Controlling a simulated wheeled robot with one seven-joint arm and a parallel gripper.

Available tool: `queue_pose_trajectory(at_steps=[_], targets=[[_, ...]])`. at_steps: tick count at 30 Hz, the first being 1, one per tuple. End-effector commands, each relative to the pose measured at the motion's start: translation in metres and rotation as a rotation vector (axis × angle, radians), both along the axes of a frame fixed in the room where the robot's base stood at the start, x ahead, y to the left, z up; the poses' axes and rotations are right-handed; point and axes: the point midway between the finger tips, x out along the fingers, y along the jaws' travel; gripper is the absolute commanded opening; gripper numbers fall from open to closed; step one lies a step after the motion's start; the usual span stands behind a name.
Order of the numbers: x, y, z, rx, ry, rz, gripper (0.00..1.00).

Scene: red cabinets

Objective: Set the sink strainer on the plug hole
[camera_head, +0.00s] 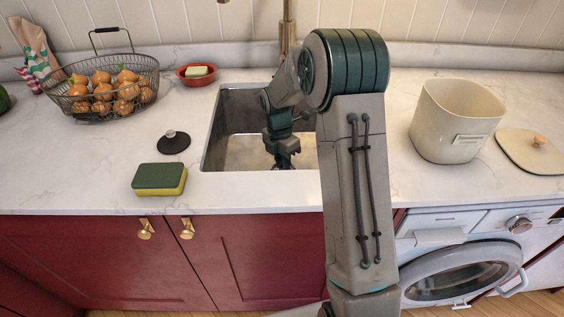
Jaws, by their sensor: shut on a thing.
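My gripper (284,164) points down inside the sink (228,140), low over its floor. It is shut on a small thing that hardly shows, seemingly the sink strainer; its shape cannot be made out. I cannot tell whether it touches the sink floor. The plug hole does not show; my gripper and arm cover part of the basin. A flat black disc with a metal knob (173,141), like a plug, lies on the counter left of the sink.
A green-and-yellow sponge (159,180) lies at the counter's front left. A wire basket of onions (103,92) and a red soap dish (196,74) stand farther back. A cream pot (453,121) and its lid (533,151) are at the right. The faucet (288,25) rises behind the sink.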

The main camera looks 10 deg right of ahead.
Motion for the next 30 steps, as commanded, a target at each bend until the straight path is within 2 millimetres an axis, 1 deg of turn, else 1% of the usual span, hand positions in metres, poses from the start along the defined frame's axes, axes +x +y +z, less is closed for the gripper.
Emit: queue_pose_trajectory(at_steps=[14,15,17,18,26,29,30], targets=[[0.0,0.0,-0.01,0.0,0.0,0.0,0.0],[0.0,0.0,-0.01,0.0,0.0,0.0,0.25],[0.0,0.0,-0.01,0.0,0.0,0.0,0.42],[0.0,0.0,-0.01,0.0,0.0,0.0,0.45],[0.0,0.0,-0.009,0.0,0.0,0.0,0.45],[0.001,0.0,-0.002,0.0,-0.001,0.0,0.45],[0.002,0.0,0.002,0.0,-0.002,0.0,0.45]])
